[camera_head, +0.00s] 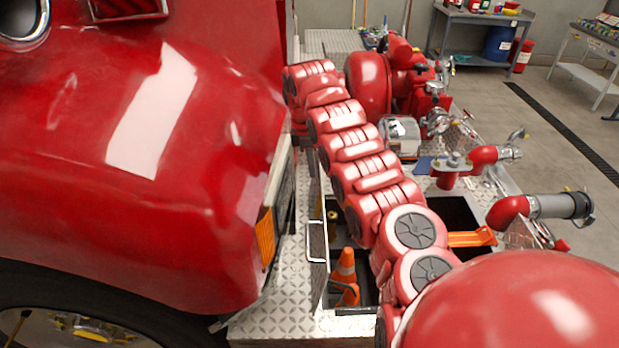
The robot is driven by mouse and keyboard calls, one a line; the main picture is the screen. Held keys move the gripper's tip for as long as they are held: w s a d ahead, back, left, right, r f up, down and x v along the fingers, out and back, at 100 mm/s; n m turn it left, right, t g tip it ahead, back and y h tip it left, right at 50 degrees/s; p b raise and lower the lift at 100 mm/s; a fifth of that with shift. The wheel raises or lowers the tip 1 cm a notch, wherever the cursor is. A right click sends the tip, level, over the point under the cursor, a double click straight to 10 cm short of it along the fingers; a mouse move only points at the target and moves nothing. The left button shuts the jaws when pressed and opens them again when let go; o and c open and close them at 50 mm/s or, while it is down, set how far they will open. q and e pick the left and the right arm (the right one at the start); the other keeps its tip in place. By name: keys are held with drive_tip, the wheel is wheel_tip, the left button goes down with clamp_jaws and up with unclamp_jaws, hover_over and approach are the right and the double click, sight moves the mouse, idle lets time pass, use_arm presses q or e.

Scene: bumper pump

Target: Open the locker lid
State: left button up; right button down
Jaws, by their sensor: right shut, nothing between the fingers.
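The locker is an open dark well (452,212) in the diamond-plate deck. An orange cone (346,268) and an orange piece (470,238) show in it. The lid (320,272) seems to stand steeply raised at the locker's left side, seen nearly edge-on, with a thin metal handle (315,242) on its truck side. My right arm stretches across the locker and hides much of it. My right gripper (308,150) is mostly hidden at the arm's far end, beyond the lid, beside the truck; it is shut and empty. My left gripper is out of view.
The red truck body (150,150) fills the left, close to the lid. Red pump pipes (450,170) and a capped outlet (560,205) stand on the right. A workbench (480,18) stands at the back. Open floor lies at the right.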

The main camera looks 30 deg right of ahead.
wheel_tip(320, 180, down, 9)
drive_tip(key=p, duration=0.3)
drive_tip(key=shift+s+d+r+p, duration=0.15)
drive_tip(key=shift+s+d+p, duration=0.25)
drive_tip(key=shift+d, duration=0.05)
